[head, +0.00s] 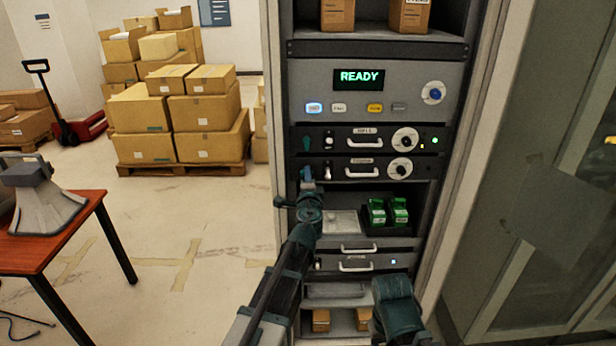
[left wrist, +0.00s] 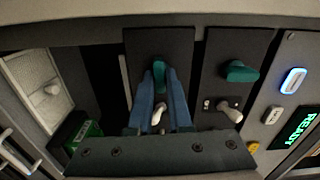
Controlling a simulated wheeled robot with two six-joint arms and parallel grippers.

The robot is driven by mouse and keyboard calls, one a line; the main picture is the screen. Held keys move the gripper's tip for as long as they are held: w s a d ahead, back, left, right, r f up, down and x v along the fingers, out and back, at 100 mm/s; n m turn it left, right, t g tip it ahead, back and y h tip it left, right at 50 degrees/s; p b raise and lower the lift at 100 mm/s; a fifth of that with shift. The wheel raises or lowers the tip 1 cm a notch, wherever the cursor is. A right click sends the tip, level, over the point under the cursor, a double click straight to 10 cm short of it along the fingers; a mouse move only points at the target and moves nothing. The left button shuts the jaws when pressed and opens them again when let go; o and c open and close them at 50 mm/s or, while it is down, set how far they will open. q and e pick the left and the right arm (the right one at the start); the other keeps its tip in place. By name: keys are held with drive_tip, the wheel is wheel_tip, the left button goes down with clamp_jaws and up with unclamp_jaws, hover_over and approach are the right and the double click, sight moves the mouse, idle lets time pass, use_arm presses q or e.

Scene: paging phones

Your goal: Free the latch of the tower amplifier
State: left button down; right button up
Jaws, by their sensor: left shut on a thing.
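Two dark amplifier panels sit in the rack below the display. The upper amplifier (head: 376,140) and the lower amplifier (head: 340,163) each have a label, a pale handle and a round dial; the labels are too small to read surely. My left gripper (head: 306,174) is at the left end of the lower amplifier. In the left wrist view its blue fingers (left wrist: 160,82) are shut on that panel's teal latch (left wrist: 159,72), with a pale switch (left wrist: 157,117) showing between them. The upper panel's teal latch (left wrist: 242,72) stands free beside it. My right gripper's fingertips do not show.
The display (head: 358,79) reads READY, above several buttons. Below the amplifiers, an open bay holds green blocks (head: 387,211), with more handled drawers (head: 357,264) underneath. A wooden table (head: 60,225) with a grey horn stands left; stacked boxes (head: 180,115) are behind.

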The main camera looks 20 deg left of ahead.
use_arm(q)
drive_tip(key=shift+m, duration=0.5)
drive_tip(key=c, duration=0.8)
unclamp_jaws()
drive_tip(key=shift+c, duration=0.2)
drive_tip(key=shift+s, duration=0.1)
